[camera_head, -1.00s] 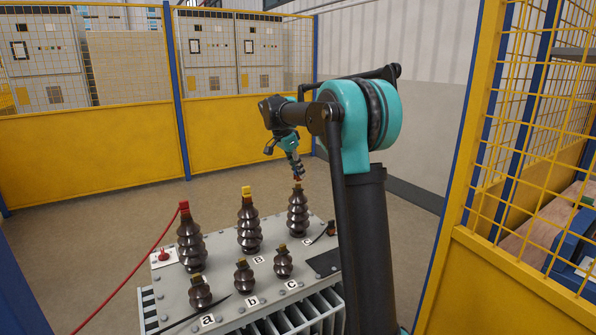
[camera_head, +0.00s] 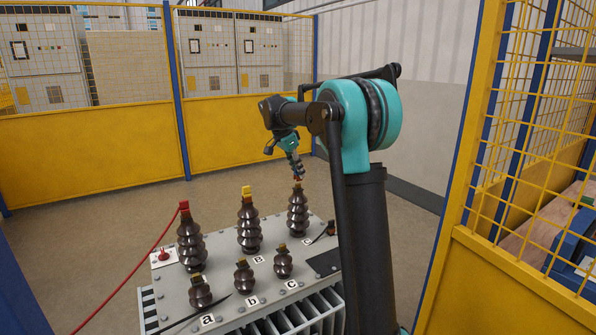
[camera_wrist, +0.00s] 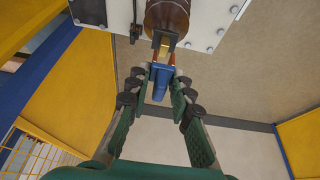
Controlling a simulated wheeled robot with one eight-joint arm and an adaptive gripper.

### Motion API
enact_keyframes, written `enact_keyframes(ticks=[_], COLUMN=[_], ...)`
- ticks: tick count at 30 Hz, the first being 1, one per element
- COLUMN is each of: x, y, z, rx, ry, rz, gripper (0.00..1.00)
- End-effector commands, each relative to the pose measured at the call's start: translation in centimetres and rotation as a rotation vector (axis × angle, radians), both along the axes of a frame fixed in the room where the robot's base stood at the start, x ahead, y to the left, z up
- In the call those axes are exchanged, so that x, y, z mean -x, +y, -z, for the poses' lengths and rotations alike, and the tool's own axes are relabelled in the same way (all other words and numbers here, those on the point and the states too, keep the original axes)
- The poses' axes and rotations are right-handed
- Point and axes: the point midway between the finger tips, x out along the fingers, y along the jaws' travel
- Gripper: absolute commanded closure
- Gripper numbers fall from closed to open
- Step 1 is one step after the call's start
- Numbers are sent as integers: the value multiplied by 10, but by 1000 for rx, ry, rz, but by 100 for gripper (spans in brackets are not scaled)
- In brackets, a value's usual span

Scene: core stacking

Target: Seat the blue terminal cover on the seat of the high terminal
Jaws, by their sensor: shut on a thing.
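My gripper (camera_head: 296,170) is shut on the blue terminal cover (camera_wrist: 159,85), which sits between its fingers in the wrist view. In the head view the gripper points down just above the right-hand tall brown terminal (camera_head: 298,212). The gold top (camera_wrist: 165,43) of this terminal shows in the wrist view, close to the cover's end. Whether they touch cannot be told. The middle tall terminal (camera_head: 249,225) wears a yellow cover (camera_head: 246,191). The left tall terminal (camera_head: 191,243) wears a red cover (camera_head: 184,205).
Several short brown terminals, such as the middle one (camera_head: 244,276), stand along the front of the grey transformer top (camera_head: 215,263). A red cable (camera_head: 128,279) runs from the red cover to the left. Yellow mesh fencing (camera_head: 90,150) stands behind and to the right.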

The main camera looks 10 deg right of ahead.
Motion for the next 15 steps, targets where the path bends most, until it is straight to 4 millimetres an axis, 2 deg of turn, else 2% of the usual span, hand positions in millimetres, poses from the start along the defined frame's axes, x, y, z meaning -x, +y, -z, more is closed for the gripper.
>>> enact_keyframes(ticks=[15], x=[0], y=[0], z=[11], rx=[0], ry=[0], rz=[0], gripper=[100])
